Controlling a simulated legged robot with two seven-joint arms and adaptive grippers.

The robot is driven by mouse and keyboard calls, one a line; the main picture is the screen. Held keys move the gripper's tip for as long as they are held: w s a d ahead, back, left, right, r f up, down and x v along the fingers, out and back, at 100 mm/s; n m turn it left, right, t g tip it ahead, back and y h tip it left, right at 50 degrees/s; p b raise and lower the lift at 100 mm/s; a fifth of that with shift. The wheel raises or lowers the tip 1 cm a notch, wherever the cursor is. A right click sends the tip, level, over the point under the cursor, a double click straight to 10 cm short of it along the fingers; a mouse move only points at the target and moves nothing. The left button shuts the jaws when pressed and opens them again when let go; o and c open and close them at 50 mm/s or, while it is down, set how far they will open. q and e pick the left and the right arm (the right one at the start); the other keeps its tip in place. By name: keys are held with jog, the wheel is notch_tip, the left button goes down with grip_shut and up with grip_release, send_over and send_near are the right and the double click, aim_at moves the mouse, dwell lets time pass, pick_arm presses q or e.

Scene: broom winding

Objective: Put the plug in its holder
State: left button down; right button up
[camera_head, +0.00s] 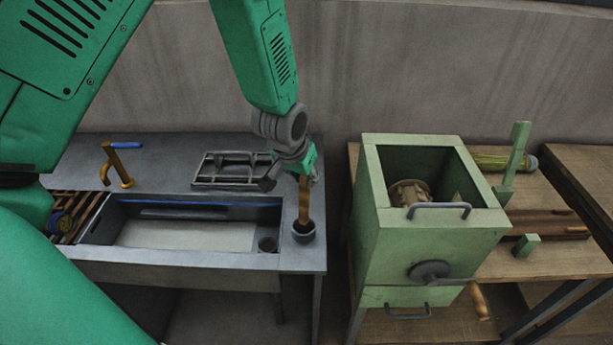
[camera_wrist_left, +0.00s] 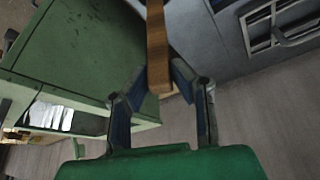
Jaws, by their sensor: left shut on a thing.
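A brown, bar-like wooden piece, which looks like the plug's handle (camera_head: 304,202), stands roughly upright at the right end of the grey sink bench. Its lower end is inside a small dark round cup, which looks like the holder (camera_head: 303,234); whether it rests on the bottom is hidden. My left gripper (camera_head: 299,176) is above the cup, shut on the upper part of this piece. In the left wrist view the brown piece (camera_wrist_left: 157,45) passes between the fingers (camera_wrist_left: 158,80). My right gripper is not in view.
The sink basin (camera_head: 185,236) lies left of the cup, with a brass tap (camera_head: 119,165) behind it. A green open-topped box (camera_head: 384,250) stands right, across a gap, on a wooden table (camera_head: 562,256).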

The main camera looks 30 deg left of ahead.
pick_arm(q)
jog(key=shift+a+f, duration=0.15)
jog(key=shift+f, duration=0.2)
jog(key=shift+d+f+b, duration=0.25)
jog(key=shift+d+b, duration=0.05)
jog(key=shift+b, duration=0.05)
jog(key=c, duration=1.7)
grip_release()
jog(key=shift+a, duration=0.1)
